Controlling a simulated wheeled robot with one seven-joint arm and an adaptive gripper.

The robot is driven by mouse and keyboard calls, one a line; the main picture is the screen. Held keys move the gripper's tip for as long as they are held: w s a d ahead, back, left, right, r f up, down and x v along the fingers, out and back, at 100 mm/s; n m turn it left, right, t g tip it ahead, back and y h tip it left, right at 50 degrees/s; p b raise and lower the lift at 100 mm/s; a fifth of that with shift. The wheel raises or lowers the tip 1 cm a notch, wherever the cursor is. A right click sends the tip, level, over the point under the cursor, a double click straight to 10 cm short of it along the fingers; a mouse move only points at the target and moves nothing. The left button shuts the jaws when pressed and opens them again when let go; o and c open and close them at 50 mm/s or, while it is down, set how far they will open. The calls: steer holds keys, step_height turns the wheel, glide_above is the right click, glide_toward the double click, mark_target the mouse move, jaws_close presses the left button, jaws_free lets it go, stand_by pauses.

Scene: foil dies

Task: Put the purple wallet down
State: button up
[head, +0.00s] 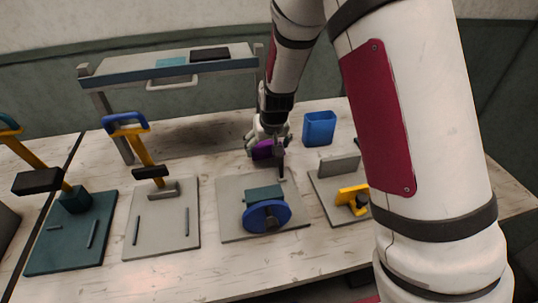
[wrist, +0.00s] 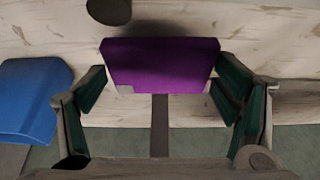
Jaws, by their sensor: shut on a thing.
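The purple wallet (head: 263,149) is held in my gripper (head: 267,143) over the back middle of the wooden table. In the wrist view the wallet (wrist: 160,62) spans between the two fingers of my gripper (wrist: 160,92), which are shut on its sides. Its broad purple face shows, with a small grey patch at its lower left corner. A dark shadow lies around its upper edge. I cannot tell how high it is above the table (head: 215,158), or whether it touches.
A blue open bin (head: 319,129) stands right of my gripper. A raised shelf (head: 168,69) holding teal and black flat pieces is behind left.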

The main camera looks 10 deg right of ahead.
mark_target(268, 152)
steer(key=shift+f, duration=1.9)
steer(key=shift+f, duration=0.1)
steer(key=o, duration=1.2)
steer(key=shift+s, duration=0.1)
